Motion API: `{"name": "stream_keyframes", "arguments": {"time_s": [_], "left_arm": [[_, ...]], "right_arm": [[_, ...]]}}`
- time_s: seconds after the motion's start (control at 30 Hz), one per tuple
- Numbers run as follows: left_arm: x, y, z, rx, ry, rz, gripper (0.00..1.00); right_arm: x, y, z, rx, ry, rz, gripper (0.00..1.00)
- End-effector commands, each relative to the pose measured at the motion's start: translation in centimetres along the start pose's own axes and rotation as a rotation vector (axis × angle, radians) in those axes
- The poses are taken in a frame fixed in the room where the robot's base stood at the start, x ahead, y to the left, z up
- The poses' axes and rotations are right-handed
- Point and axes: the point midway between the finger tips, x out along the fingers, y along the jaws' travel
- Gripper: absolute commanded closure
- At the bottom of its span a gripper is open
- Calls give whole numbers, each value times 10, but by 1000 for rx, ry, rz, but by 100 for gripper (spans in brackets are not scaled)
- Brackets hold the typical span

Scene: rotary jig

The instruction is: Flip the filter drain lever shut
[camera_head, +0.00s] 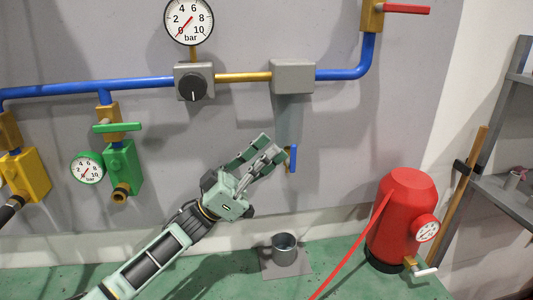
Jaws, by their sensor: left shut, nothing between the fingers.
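The filter (292,77) is a grey block on the wall pipe, with a translucent bowl (290,115) below it. The blue drain lever (293,158) stands upright under the bowl, at a small brass fitting. My left gripper (274,148) reaches up from the lower left, and its fingertips are just left of the lever. It is shut with nothing held; I cannot tell whether it touches the lever. The fingers cover part of the area below the bowl. My right gripper is not in view.
A grey cup (284,249) stands below the drain. A red tank (402,215) with a hose is at the right. A regulator knob (192,87), a green valve (121,165) and a yellow valve (27,175) are at the left. The wall around the lever is clear.

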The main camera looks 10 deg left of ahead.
Motion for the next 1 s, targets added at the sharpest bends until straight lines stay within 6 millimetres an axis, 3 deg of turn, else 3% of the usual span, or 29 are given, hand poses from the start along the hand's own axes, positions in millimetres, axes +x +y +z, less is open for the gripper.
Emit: {"name": "stream_keyframes", "arguments": {"time_s": [1.0], "left_arm": [[14,0,-3,1,-187,1,100]], "right_arm": [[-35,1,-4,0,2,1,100]]}}
